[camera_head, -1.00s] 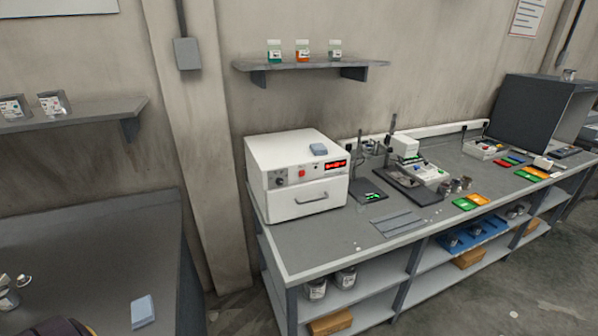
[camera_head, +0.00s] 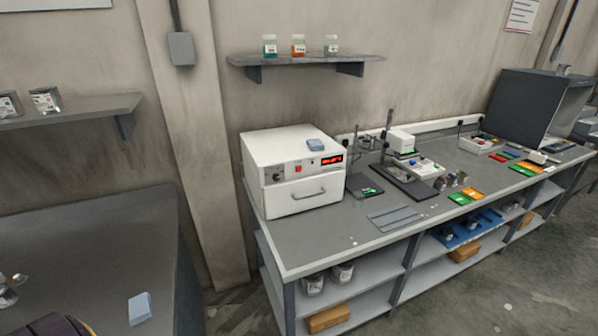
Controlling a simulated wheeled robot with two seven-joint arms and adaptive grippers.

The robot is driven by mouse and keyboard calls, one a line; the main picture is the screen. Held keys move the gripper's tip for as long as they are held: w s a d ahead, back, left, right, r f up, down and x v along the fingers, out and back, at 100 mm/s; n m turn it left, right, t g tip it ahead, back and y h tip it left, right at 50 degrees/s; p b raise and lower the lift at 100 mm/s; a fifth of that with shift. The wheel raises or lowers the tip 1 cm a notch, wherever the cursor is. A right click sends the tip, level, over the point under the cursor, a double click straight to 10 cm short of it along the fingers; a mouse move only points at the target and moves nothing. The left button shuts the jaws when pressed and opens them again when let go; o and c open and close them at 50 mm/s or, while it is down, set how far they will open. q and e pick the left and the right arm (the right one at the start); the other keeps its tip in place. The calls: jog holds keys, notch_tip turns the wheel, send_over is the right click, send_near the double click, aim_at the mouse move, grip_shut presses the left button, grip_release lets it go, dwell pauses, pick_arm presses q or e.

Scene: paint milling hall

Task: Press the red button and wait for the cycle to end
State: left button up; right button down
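The red button (camera_head: 298,169) is a small red square on the front panel of a white box-shaped machine (camera_head: 293,206). The machine stands at the left end of the long grey bench. A dark knob (camera_head: 278,176) is left of the button and a lit red display (camera_head: 331,160) is right of it; its digits are too small to read. Below is a drawer front with a handle (camera_head: 309,194), which looks shut. Neither gripper shows; only a dark part at the bottom left edge may be mine.
The bench (camera_head: 305,248) holds a flat metal plate (camera_head: 394,217), a stand with a dark base (camera_head: 407,183), coloured cards (camera_head: 460,198) and a dark open booth (camera_head: 530,110). A wall shelf (camera_head: 305,61) with jars is above. Another grey table (camera_head: 90,245) is at left. Floor shows at lower right.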

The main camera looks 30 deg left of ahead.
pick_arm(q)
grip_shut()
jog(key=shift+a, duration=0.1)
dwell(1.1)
